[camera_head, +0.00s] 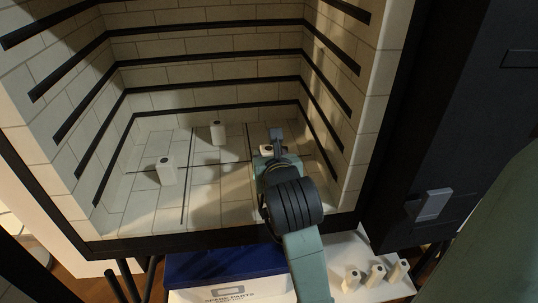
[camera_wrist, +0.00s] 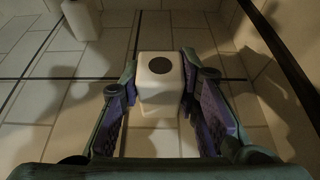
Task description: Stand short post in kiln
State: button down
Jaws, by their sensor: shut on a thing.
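A short white post (camera_wrist: 160,90) with a dark round hole in its top stands between the two fingers of my gripper (camera_wrist: 160,88) in the wrist view. The fingers are shut on its sides. In the head view my gripper (camera_head: 270,150) is inside the kiln (camera_head: 215,60), over the right part of its tiled floor, and mostly hides the held post. The post looks upright. Whether its base touches the floor I cannot tell. Two other white posts stand on the kiln floor, one at the left (camera_head: 167,171) and one farther back (camera_head: 217,132).
Dark rods line the kiln walls, and the right wall (camera_head: 330,100) is close to my gripper. Several posts (camera_head: 377,271) stand on a white surface outside the kiln's front edge. The front-middle kiln floor is bare.

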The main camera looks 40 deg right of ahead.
jog(key=shift+f, duration=0.2)
jog(key=c, duration=1.2)
grip_release()
jog(key=shift+r, duration=0.1)
jog(key=shift+r, duration=0.2)
jog(key=shift+s+f+b, duration=0.1)
jog(key=shift+f+b, duration=0.1)
jog(key=shift+b, duration=0.55)
jog(key=b, duration=0.3)
jog(key=shift+s, duration=0.25)
jog(key=b+v, duration=0.2)
jog(key=b, duration=0.3)
jog(key=shift+w+a, duration=0.1)
jog(key=shift+a, duration=0.05)
jog(key=v, duration=0.3)
jog(key=b+v, duration=0.1)
jog(key=v, duration=0.2)
jog(key=b+v, duration=0.1)
jog(key=v, duration=0.2)
jog(key=shift+a+r, duration=0.1)
jog(key=shift+r, duration=0.35)
